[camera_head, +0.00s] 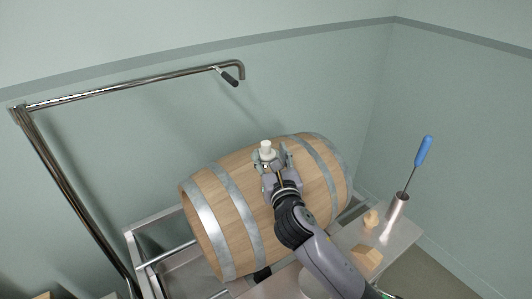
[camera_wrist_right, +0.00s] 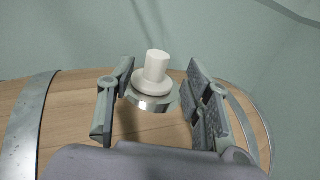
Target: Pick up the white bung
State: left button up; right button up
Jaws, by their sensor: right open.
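The white bung (camera_head: 266,147) stands upright at the top of the wooden barrel (camera_head: 225,190). In the right wrist view the bung (camera_wrist_right: 156,68) has a narrow upper part and a wider base, and it sits on a shiny metal ring (camera_wrist_right: 153,101). My right gripper (camera_head: 270,158) is at the barrel's top, right by the bung. In the wrist view its fingers (camera_wrist_right: 158,88) are open, one on each side of the bung, with a gap visible on both sides. My left gripper is not in view.
The barrel rests in a steel frame (camera_head: 150,222). A metal pipe with a black-handled lever (camera_head: 230,79) rises behind at left. At right, a side table holds a metal cup (camera_head: 397,206) with a blue-handled tool (camera_head: 423,152) and wooden pieces (camera_head: 367,257).

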aim_at(267, 148)
jog(key=w, duration=0.1)
jog(key=w+a+p, duration=0.1)
jog(key=w, duration=0.1)
jog(key=shift+w+r, duration=0.15)
jog(key=shift+w+a, duration=0.15)
jog(key=shift+w, duration=0.5)
grip_shut()
